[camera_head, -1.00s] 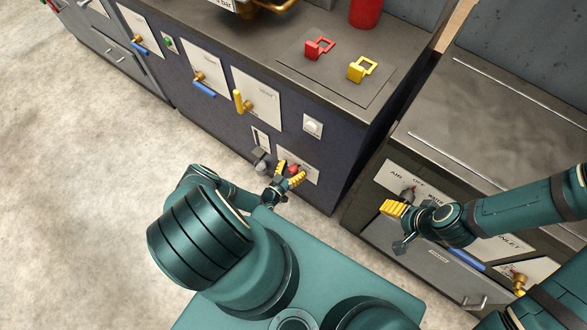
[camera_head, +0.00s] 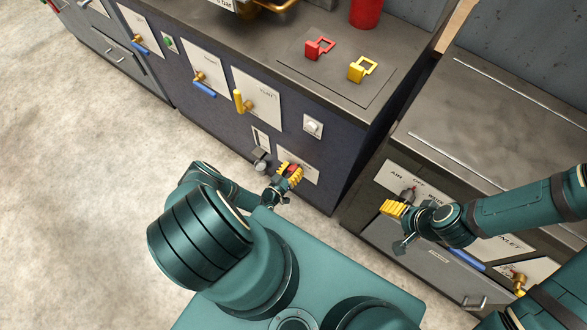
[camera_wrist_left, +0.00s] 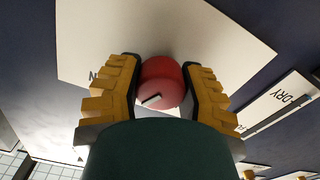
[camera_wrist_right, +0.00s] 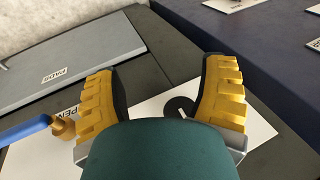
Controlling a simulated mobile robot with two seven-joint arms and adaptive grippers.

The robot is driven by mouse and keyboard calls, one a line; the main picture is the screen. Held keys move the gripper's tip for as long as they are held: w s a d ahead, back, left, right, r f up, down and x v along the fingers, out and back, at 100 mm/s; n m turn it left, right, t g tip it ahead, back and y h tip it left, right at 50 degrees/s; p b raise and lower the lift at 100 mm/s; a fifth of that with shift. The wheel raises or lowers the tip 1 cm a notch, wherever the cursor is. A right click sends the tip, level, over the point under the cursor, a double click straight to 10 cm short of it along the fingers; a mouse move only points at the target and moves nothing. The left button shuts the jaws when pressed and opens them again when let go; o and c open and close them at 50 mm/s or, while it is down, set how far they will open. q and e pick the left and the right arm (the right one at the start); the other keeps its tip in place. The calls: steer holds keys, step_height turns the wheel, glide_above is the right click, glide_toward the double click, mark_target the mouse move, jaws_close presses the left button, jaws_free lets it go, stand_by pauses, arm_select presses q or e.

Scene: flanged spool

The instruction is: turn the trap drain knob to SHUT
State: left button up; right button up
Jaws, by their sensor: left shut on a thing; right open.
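A round red knob (camera_wrist_left: 161,84) with a white mark on its face sits on a white plate (camera_wrist_left: 222,45) low on the dark blue cabinet front. My left gripper (camera_head: 290,172) is shut on this knob; in the left wrist view its yellow fingers (camera_wrist_left: 161,92) press on both sides of it. Most of the plate's lettering is hidden behind the fingers. My right gripper (camera_head: 394,208) is open and empty, in front of the right-hand cabinet near a plate marked AIR and OFF (camera_head: 397,176); it also shows in the right wrist view (camera_wrist_right: 163,95).
The floor (camera_head: 80,220) at left is clear.

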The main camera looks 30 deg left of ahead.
arm_select(q)
steer(key=n, duration=0.6)
steer(key=shift+w+a, duration=0.1)
steer(key=shift+w, duration=0.05)
steer(key=n, duration=0.6)
steer(key=shift+a, duration=0.1)
steer(key=shift+n, duration=0.3)
steer(key=o, duration=1.2)
